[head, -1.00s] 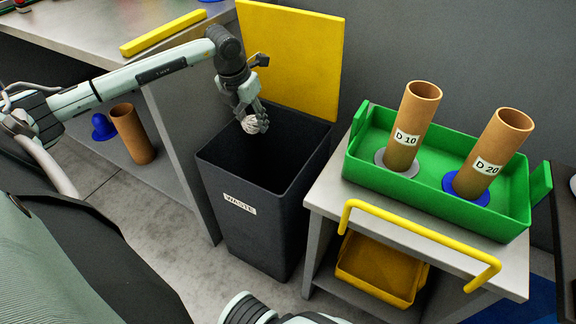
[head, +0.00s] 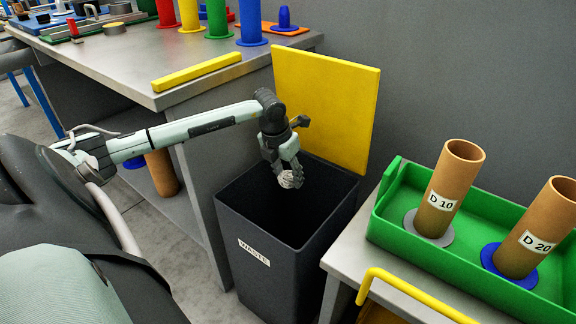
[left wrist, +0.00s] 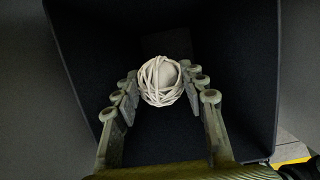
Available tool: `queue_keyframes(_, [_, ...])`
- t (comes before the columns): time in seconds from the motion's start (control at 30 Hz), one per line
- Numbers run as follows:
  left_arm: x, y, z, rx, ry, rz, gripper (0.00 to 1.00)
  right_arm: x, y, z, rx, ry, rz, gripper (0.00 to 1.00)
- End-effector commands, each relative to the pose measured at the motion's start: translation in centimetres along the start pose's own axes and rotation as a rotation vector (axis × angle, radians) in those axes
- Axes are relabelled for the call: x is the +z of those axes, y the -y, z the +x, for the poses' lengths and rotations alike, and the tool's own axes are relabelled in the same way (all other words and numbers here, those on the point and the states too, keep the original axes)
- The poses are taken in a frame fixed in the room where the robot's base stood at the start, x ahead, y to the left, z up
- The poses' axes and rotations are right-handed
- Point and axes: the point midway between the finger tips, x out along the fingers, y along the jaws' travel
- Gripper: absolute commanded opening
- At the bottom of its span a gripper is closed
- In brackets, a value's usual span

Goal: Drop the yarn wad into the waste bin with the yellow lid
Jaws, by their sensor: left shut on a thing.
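The yarn wad (head: 291,179) is a small ball of whitish strands. My left gripper (head: 287,172) is shut on it and holds it over the open mouth of the waste bin. In the left wrist view the wad (left wrist: 161,80) sits between the fingertips (left wrist: 160,88), with the dark inside of the bin (left wrist: 90,40) around and below it. The waste bin (head: 262,275) is dark grey with a WASTE label. Its yellow lid (head: 325,105) stands raised at the back. My right gripper is not in view.
A green tray (head: 385,235) with cardboard tubes D 10 (head: 450,190) and D 20 (head: 540,225) stands on a trolley to the right. A workbench with a yellow bar (head: 197,72) and coloured bobbins (head: 250,22) is at left. A brown tube (head: 163,175) stands below it.

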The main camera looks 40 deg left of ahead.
Motion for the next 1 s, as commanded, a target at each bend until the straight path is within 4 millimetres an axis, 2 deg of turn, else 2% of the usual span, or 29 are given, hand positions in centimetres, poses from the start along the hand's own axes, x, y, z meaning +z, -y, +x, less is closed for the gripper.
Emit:
queue_keyframes(0.37, [-0.1, 0.0, 0.3, 0.001, 0.0, 0.0, 0.22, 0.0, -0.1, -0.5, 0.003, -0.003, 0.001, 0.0])
queue_keyframes(0.4, [-0.1, 0.0, 0.3, 0.001, 0.0, 0.0, 0.46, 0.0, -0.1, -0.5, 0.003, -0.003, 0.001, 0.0])
queue_keyframes(0.57, [-0.1, 0.0, 0.3, 0.001, 0.0, 0.0, 0.66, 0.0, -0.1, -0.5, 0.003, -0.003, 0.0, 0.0])
queue_keyframes(0.87, [-0.1, 0.0, 0.2, 0.001, 0.0, 0.0, 0.66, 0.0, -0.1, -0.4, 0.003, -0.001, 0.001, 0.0])
queue_keyframes(1.0, [0.0, -0.2, -1.1, 0.003, 0.002, 0.001, 0.66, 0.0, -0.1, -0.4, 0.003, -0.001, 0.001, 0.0])
